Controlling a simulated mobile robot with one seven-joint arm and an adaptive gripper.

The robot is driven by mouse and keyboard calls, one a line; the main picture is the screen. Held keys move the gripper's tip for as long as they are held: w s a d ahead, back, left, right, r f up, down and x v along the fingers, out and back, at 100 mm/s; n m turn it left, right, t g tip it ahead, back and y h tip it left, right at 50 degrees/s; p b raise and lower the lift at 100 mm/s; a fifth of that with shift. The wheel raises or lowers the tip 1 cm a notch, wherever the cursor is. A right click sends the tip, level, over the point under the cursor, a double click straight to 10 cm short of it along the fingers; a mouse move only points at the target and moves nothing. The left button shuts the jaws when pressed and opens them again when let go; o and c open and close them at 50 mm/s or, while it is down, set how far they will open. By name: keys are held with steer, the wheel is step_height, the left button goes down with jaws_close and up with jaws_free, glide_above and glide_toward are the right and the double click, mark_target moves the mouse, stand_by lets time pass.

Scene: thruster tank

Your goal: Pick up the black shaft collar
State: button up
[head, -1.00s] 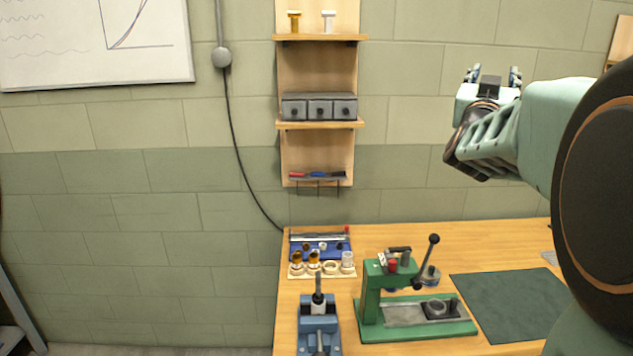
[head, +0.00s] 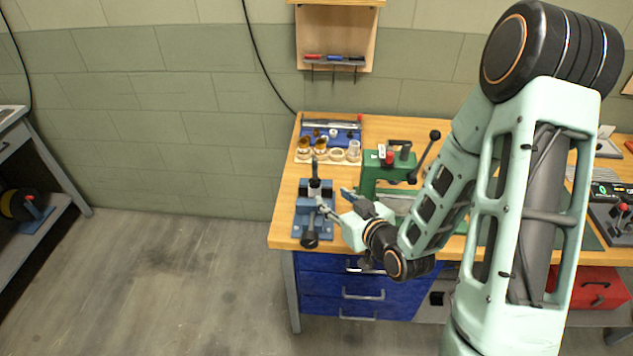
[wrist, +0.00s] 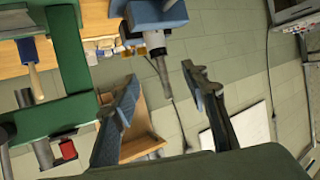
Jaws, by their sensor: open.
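My gripper (head: 334,199) is open and empty, just right of the blue vise (head: 301,222) at the bench's left front. The vise holds an upright dark shaft (head: 315,167) with a pale ring (head: 315,188) low on it. In the wrist view my gripper (wrist: 160,78) has its fingers spread, with the shaft (wrist: 163,72) showing between and beyond them, apart from both. A dark band (wrist: 158,51) sits on the shaft beside the pale ring (wrist: 154,39); it looks like the black shaft collar, but it is too small to be sure.
A green press (head: 370,180) stands close right of the vise, partly behind my arm. Behind are a blue tray (head: 345,142) with small parts and a pale holder (head: 322,156) with several rings. The floor (head: 170,270) left of the bench (head: 282,225) is clear.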

mark_target(316, 182)
steer(key=b+x, duration=0.2)
steer(key=b, duration=0.5)
steer(key=shift+w+f+b, duration=0.2)
steer(key=shift+f+b, duration=0.05)
steer(key=shift+b, duration=0.1)
steer(key=shift+a+b, duration=0.1)
steer(key=shift+b, duration=0.4)
steer(key=x, duration=0.8)
steer(key=shift+w+r+b, duration=0.15)
steer(key=shift+r+b, duration=0.2)
steer(key=c, duration=1)
